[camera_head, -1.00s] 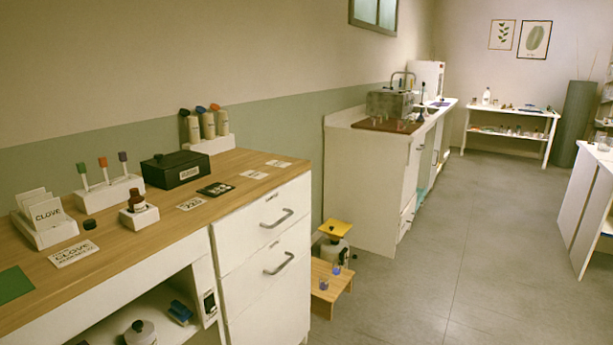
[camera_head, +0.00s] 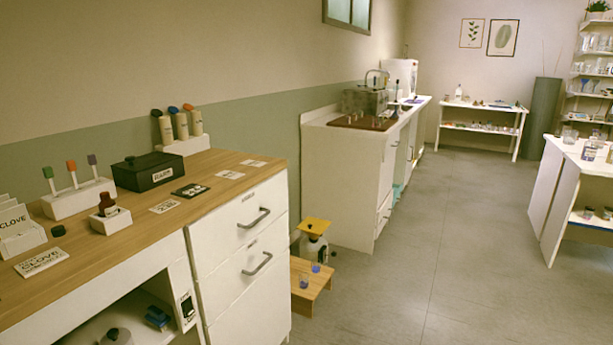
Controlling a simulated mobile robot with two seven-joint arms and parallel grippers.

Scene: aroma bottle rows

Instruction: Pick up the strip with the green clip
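Three upright strips stand in a white holder (camera_head: 79,199) on the wooden counter at the left. The strip with the green clip (camera_head: 49,179) is the leftmost of them. The strip with the orange clip (camera_head: 72,172) is in the middle and the strip with the purple clip (camera_head: 92,166) is at the right. Neither of my grippers shows in the view.
A small wooden stool (camera_head: 308,283) stands on the floor beyond the drawers. The grey floor (camera_head: 400,270) at the right is clear.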

